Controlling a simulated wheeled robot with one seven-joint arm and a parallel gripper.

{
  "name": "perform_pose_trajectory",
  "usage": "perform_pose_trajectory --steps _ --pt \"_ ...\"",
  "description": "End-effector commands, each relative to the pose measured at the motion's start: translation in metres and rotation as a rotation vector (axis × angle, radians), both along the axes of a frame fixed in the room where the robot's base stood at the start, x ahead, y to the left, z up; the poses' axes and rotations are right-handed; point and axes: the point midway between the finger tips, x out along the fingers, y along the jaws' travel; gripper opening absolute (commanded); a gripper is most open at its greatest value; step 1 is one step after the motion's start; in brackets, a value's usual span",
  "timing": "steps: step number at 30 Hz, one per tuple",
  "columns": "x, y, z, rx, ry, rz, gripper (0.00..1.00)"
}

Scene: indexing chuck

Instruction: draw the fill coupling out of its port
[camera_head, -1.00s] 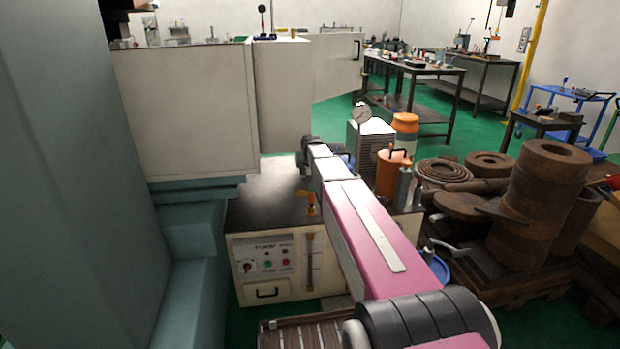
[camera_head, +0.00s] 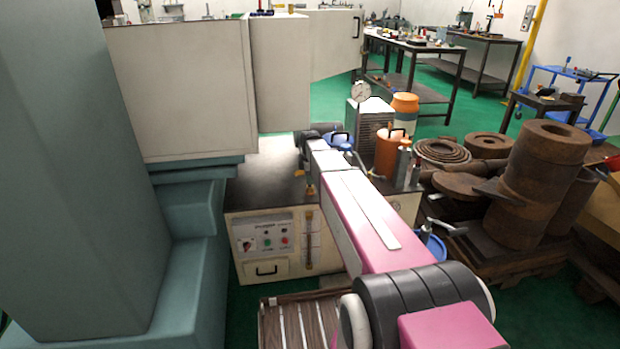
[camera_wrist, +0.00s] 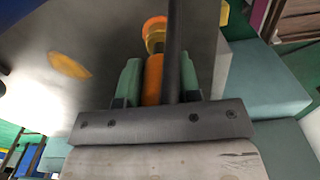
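In the wrist view the two green fingers of my gripper (camera_wrist: 160,82) stand on either side of an orange cylindrical part (camera_wrist: 153,78), which looks like the fill coupling. It lies against or very near the left finger. A dark hose (camera_wrist: 175,45) crosses in front of its right side, hiding whether the right finger touches. A yellow-orange round collar (camera_wrist: 155,30) shows at the far end of the cylinder; I cannot tell whether it is the port. In the head view my arm hides the gripper and coupling, above the cream pump cabinet (camera_head: 262,280).
An orange canister (camera_head: 388,155) and a finned unit with a gauge (camera_head: 370,125) stand at the back of the cabinet's dark top (camera_head: 270,180). Rusty cylinders (camera_head: 545,185) are stacked at right. A large teal machine column (camera_head: 70,180) stands at left.

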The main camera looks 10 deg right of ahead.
Motion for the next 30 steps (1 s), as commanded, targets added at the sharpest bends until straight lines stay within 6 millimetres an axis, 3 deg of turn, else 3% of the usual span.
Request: perform_pose_trajectory --steps 3,4,6,30 --pt "0.0 0.0 0.0 0.0 0.0 0.0 0.07" --pt "0.0 0.0 0.0 0.0 0.0 0.0 0.24" --pt "0.0 0.0 0.0 0.0 0.0 0.0 0.02" --pt "0.0 0.0 0.01 0.0 0.0 0.0 0.01"
